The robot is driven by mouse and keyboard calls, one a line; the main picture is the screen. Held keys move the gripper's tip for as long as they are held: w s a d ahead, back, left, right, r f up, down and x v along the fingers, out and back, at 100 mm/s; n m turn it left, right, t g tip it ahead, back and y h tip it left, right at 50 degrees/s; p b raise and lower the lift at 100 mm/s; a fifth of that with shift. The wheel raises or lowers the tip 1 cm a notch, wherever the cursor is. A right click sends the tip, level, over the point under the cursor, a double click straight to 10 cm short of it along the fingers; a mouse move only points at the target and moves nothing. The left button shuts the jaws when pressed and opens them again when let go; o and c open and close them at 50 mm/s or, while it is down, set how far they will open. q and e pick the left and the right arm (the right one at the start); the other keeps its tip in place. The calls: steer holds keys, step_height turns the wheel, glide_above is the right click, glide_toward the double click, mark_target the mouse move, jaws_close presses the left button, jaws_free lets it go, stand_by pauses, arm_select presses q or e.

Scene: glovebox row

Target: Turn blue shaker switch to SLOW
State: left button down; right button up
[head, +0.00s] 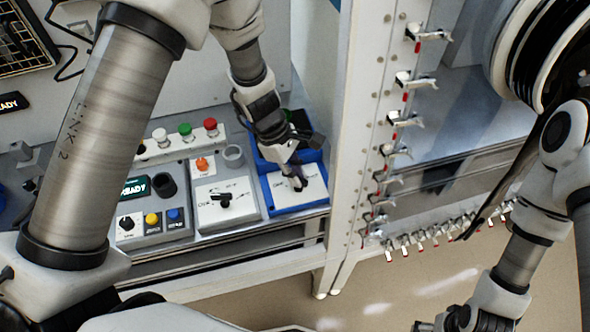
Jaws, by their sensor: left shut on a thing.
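The blue shaker (269,194) is a blue-framed unit with a white top plate at the right end of the bench row. Its switch sits on that plate and is mostly hidden by my left fingers. My left gripper (298,183) reaches down from above and is shut on the switch. The plate's markings are partly covered, and the switch's pointing direction cannot be read.
A similar white unit with a black switch (222,200) stands directly left of the blue shaker. Further left is a grey panel with buttons (152,219). Behind are coloured knobs (185,129). A white post (345,150) with metal clips rises close on the right.

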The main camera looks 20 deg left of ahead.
arm_select(q)
steer(key=shift+m+g+p, duration=0.6)
steer(key=shift+m+p, duration=0.05)
steer(key=shift+m, duration=0.85)
steer(key=shift+w, duration=0.1)
steer(key=c, duration=1.2)
jaws_free()
steer(key=shift+d+y, duration=0.15)
steer(key=shift+y, duration=0.15)
steer(key=v, duration=1.2)
